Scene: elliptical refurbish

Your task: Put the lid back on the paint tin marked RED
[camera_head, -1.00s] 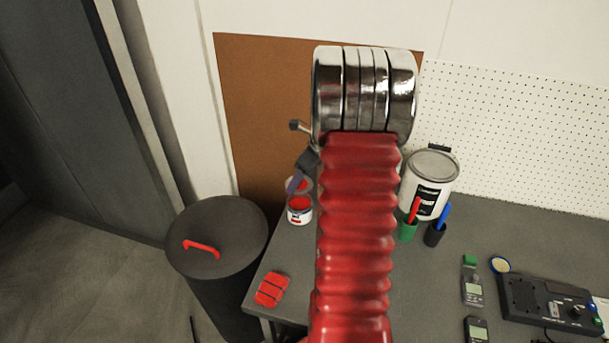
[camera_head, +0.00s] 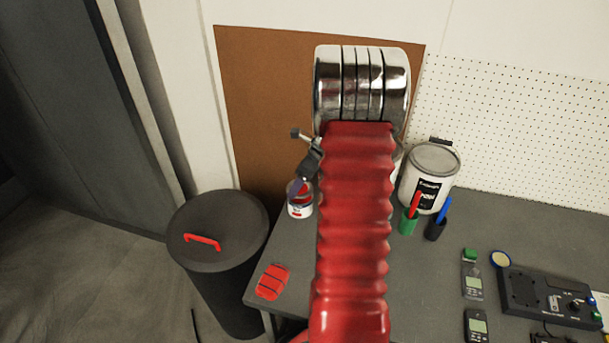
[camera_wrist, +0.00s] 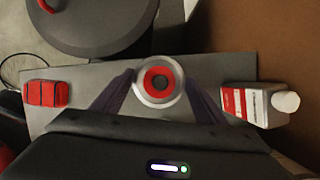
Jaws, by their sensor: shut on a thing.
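The small paint tin (camera_head: 300,210) stands at the back left of the grey bench in the head view, white with a red and dark label too small to read. My gripper (camera_head: 302,186) is right over the tin's mouth. In the wrist view my gripper (camera_wrist: 158,90) has its two dark fingers on either side of the round lid (camera_wrist: 158,101), silver-rimmed with a red ring and dark centre, and is shut on it. The lid looks level and lined up over the tin. I cannot tell whether it touches the tin's rim, as the lid and fingers hide it.
A white bottle with a red label (camera_wrist: 255,103) is close right of the lid. A red ribbed block (camera_head: 271,282) lies near the bench's left edge. A black bin (camera_head: 210,250) stands beside the bench. A large pail (camera_head: 428,180), pen cups (camera_head: 408,222) and meters (camera_head: 474,275) are further right.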

